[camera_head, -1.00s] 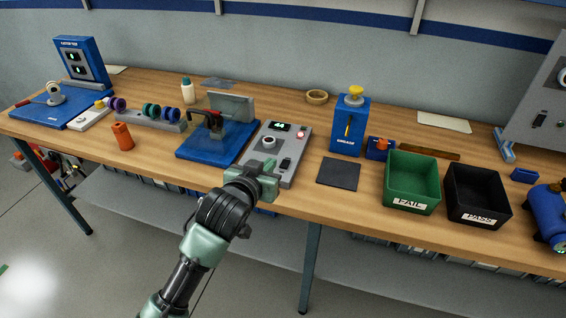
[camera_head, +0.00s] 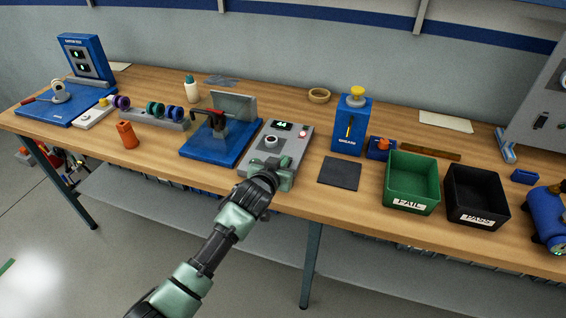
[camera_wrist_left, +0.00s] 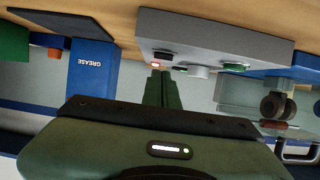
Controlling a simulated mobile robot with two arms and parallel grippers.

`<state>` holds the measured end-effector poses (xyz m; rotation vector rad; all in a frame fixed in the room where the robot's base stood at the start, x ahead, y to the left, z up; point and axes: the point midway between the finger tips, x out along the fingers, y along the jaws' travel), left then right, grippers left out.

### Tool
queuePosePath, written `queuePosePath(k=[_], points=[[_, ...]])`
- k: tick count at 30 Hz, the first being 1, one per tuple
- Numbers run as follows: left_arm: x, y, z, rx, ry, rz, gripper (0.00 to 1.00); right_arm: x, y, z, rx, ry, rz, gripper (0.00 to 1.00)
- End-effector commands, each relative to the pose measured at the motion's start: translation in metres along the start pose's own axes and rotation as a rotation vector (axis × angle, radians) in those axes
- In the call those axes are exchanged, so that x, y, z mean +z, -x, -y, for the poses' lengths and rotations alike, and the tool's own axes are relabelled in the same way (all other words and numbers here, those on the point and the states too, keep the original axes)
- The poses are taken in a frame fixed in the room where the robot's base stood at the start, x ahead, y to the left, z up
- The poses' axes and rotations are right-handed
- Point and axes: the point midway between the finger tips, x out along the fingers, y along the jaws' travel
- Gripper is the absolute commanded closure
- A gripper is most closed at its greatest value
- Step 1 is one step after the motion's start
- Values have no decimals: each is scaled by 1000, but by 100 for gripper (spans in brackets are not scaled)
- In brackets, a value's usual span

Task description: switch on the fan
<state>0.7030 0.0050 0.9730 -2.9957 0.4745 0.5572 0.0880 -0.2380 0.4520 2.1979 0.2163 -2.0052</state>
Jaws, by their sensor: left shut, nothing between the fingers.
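A grey control box (camera_head: 303,145) stands at the table's front, with a lit green display (camera_head: 283,127), a round knob (camera_head: 271,141) and a red-and-white switch (camera_head: 304,133). In the left wrist view, the box (camera_wrist_left: 215,32) appears upside down, with a glowing red spot (camera_wrist_left: 156,66). My left gripper (camera_head: 287,161) is over the front part of the box and hides the dark switch there. Its fingers (camera_wrist_left: 161,76) are shut and empty; I cannot tell whether they touch the box. I cannot clearly pick out a fan. My right gripper is not in view.
A blue fixture (camera_head: 205,147) with a grey shield stands left of the box. Right of it are a dark mat (camera_head: 340,174), a blue grease dispenser (camera_head: 347,118), a green FAIL bin (camera_head: 411,190) and a black bin (camera_head: 476,205). A blue tester stands far left.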

Motion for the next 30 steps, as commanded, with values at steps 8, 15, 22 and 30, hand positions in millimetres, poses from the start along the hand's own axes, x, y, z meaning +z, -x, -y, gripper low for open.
queuePosePath(k=[8,15,22,30], points=[[10,-2,0,0,1,0,100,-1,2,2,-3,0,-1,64],[12,-2,-1,1,1,1,100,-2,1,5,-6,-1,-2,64],[19,-3,-1,1,1,-1,100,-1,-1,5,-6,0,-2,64],[14,-1,0,0,1,1,100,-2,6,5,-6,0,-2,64]])
